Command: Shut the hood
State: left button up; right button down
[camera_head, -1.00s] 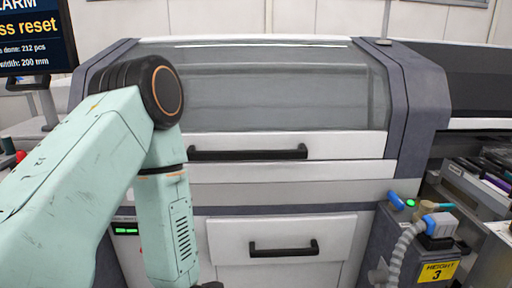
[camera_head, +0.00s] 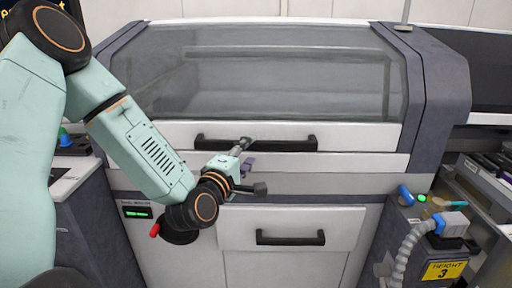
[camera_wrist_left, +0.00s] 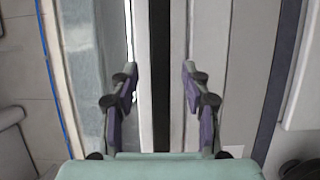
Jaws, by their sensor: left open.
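The hood (camera_head: 350,70) of the grey-and-white machine has a large clear window and a white front edge. It looks down, but I cannot tell whether it is fully closed. A long black handle (camera_head: 290,146) runs along that front edge. My left gripper (camera_head: 255,166) is open in front of the handle, near its left-middle part, with nothing in it. In the left wrist view, the fingers of my left gripper (camera_wrist_left: 160,68) stand apart on either side of the black handle (camera_wrist_left: 160,110). I cannot tell whether they touch it. My right gripper is not in view.
A drawer with its own black handle (camera_head: 290,238) is below the hood. A post with a blue connector, grey hose and yellow label (camera_head: 443,270) stands at the front right. A cart with trays (camera_head: 485,185) is at the right. A red knob (camera_head: 155,230) is below my left arm.

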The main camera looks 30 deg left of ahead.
aim_at(254, 147)
pick_arm(q)
jog(key=w, duration=0.5)
jog(key=shift+a+b, duration=0.3)
jog(key=shift+a, duration=0.05)
jog(key=shift+s, duration=0.1)
jog(key=shift+d, duration=0.1)
jog(key=shift+c, duration=0.3)
jog(key=c, duration=0.5)
grip_shut()
